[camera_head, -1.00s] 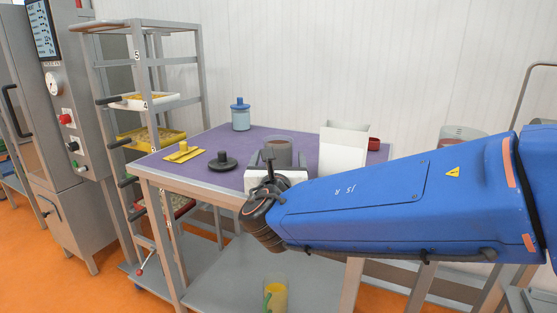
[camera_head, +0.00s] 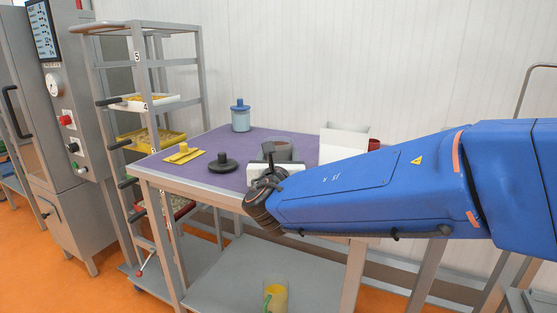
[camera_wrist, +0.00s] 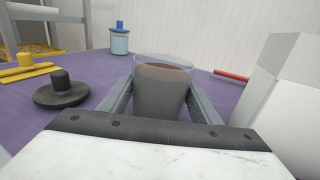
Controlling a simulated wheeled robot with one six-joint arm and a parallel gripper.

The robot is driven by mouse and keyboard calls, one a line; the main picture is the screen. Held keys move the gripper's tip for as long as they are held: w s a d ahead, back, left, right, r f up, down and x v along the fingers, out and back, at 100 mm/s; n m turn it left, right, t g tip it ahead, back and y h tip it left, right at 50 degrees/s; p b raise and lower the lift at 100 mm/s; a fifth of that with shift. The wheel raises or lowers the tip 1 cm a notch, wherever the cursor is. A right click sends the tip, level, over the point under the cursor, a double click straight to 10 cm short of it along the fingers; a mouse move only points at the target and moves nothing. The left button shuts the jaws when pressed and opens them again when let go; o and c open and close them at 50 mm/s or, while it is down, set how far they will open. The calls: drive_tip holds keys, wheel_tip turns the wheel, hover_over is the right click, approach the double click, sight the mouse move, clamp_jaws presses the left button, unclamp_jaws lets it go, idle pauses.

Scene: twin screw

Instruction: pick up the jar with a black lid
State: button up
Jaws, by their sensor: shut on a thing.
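A clear jar with dark brown-grey contents (camera_wrist: 163,90) stands upright between the fingers of my gripper (camera_wrist: 160,98) in the wrist view. My gripper is shut on it, one finger against each side. The jar's top is open, with no lid on it. The jar shows behind my gripper's white body in the head view (camera_head: 281,146), its lower part hidden. A black lid with a knob (camera_head: 223,164) lies apart on the purple table top to the left, and also shows in the wrist view (camera_wrist: 60,92). I cannot tell whether the jar touches the table.
On the purple table (camera_head: 215,187) stand a blue-lidded jar (camera_head: 240,117) at the back and a yellow lid (camera_head: 184,153) at the left. A white box (camera_head: 342,143) and a red thing (camera_head: 374,145) are right of the jar. A yellow-filled jug (camera_head: 275,296) is on the lower shelf.

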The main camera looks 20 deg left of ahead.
drive_tip(key=shift+r, duration=0.1)
wheel_tip(320, 180, up, 10)
idle(0.4)
drive_tip(key=shift+s, duration=0.1)
